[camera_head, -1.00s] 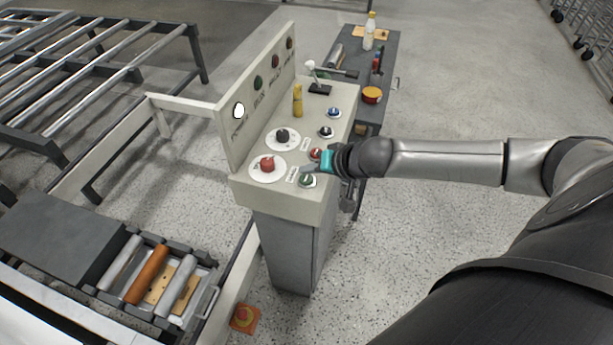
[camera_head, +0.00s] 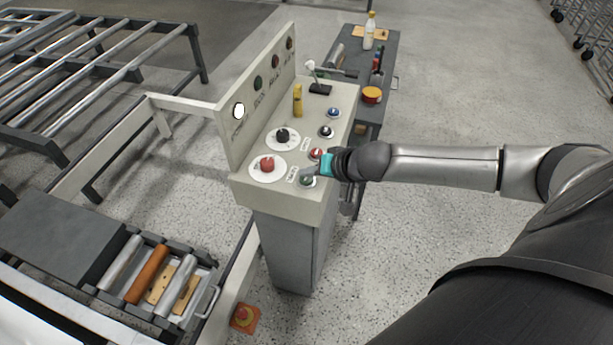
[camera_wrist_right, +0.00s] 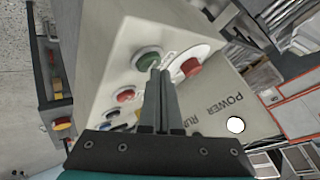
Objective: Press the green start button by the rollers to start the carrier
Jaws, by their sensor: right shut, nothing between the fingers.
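The green button (camera_head: 308,182) sits at the near right corner of the pale control console's sloped top (camera_head: 253,186). It also shows in the right wrist view (camera_wrist_right: 147,59), just beyond the fingertips. My right gripper (camera_head: 305,173) is shut and empty, with its tips right over the green button and partly covering it. In the right wrist view the closed fingers (camera_wrist_right: 160,78) overlap the button's lower edge; I cannot tell whether they touch it. Several rollers, one of them orange (camera_head: 147,273), lie in the frame at lower left. My left gripper is not in view.
The console also carries a red knob (camera_head: 267,164), a black knob (camera_head: 282,135), a red button (camera_head: 316,153), a yellow lever (camera_head: 297,100) and a joystick. A red emergency button (camera_head: 243,316) is near the floor. A dark bench (camera_head: 379,52) with bottles stands behind.

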